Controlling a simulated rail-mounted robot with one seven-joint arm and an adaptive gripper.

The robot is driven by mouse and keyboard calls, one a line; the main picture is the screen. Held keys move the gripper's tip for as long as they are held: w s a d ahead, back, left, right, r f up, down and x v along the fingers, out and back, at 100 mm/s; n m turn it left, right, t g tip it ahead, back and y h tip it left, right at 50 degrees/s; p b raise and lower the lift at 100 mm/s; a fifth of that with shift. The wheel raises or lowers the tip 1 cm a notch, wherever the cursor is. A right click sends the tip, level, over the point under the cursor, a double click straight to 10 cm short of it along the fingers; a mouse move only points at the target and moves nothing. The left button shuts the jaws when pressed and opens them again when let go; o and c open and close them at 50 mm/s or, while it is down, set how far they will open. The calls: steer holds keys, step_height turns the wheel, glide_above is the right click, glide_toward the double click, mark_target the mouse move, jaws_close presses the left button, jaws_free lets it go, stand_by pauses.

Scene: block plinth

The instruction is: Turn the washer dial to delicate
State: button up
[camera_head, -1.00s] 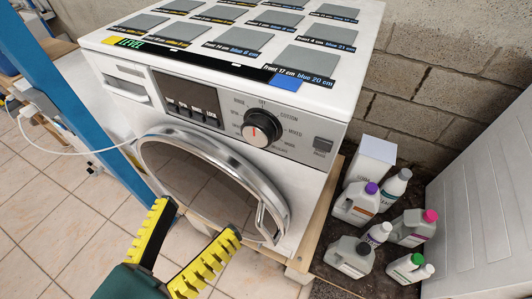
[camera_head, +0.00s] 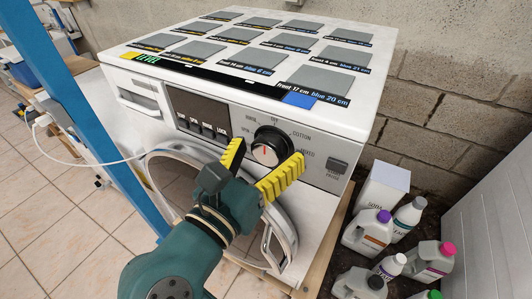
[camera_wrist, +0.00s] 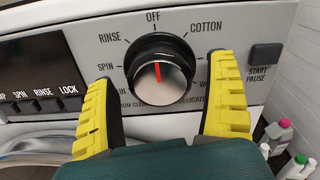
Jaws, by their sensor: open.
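The washer (camera_head: 322,118) is white with a grey front panel. Its round black dial (camera_head: 270,146) has a silver face with a red line, and it also shows in the wrist view (camera_wrist: 160,78). The red line points up to OFF. The DELICATE label (camera_wrist: 192,99) is at the dial's lower right, partly hidden. My gripper (camera_head: 262,163) has yellow ribbed fingers and is open. In the wrist view its fingers (camera_wrist: 162,92) stand on either side of the dial, with a visible gap on each side. I cannot tell whether the tips reach as far as the dial.
The START/PAUSE button (camera_wrist: 265,55) is right of the dial. Several buttons (camera_wrist: 42,105) are to the left. The round door (camera_head: 167,190) is below. Detergent bottles (camera_head: 367,232) stand on the floor at the right. A blue post (camera_head: 88,120) rises at the left.

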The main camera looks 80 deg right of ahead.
steer(key=c, duration=1.2)
